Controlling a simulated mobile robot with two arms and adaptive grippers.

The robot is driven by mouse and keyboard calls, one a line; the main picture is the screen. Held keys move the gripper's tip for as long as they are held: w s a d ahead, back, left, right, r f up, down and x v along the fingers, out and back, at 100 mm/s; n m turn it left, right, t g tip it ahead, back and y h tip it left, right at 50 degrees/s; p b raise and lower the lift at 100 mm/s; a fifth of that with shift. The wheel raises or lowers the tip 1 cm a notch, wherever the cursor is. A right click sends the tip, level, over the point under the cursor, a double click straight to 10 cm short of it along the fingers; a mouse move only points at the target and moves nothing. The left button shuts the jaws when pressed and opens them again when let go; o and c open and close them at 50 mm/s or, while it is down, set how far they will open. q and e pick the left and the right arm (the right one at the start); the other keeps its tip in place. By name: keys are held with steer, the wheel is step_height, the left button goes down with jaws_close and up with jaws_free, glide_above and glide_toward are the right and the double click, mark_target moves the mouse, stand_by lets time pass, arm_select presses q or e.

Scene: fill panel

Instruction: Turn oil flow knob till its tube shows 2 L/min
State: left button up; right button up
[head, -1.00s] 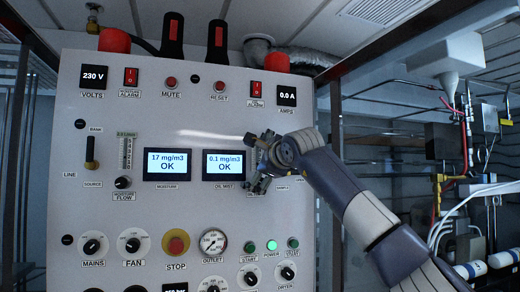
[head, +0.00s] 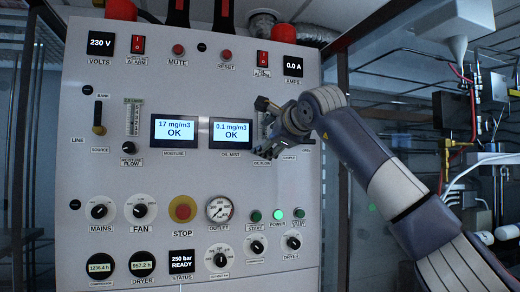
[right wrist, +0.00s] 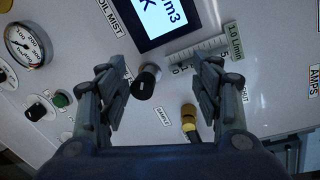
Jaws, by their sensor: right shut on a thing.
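The oil flow knob (right wrist: 147,82) is a small black knob, between my right fingers in the right wrist view. My right gripper (right wrist: 160,80) is shut on it, one finger on each side. In the head view my right gripper (head: 262,128) is at the panel, right of the oil mist display, and hides the knob. The oil flow tube (right wrist: 197,54) is a pale scaled strip next to the knob. Its end label (right wrist: 232,42) seems to read 1.0 L/min; the level inside is too small to read. My left gripper is not in view.
The oil mist display (head: 231,133) reads 0.1 mg/m3 OK, and the moisture display (head: 174,131) reads 17 mg/m3 OK. A yellow and black sample fitting (right wrist: 188,120) sits close to the knob. The outlet gauge (head: 219,209) and several knobs are lower on the panel.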

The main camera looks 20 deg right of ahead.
steer(key=s+d+r+b, duration=0.1)
steer(key=s+b, duration=0.3)
steer(key=s, duration=0.5)
steer(key=shift+d+r, duration=0.35)
steer(key=shift+r, duration=0.2)
steer(key=shift+a, duration=0.1)
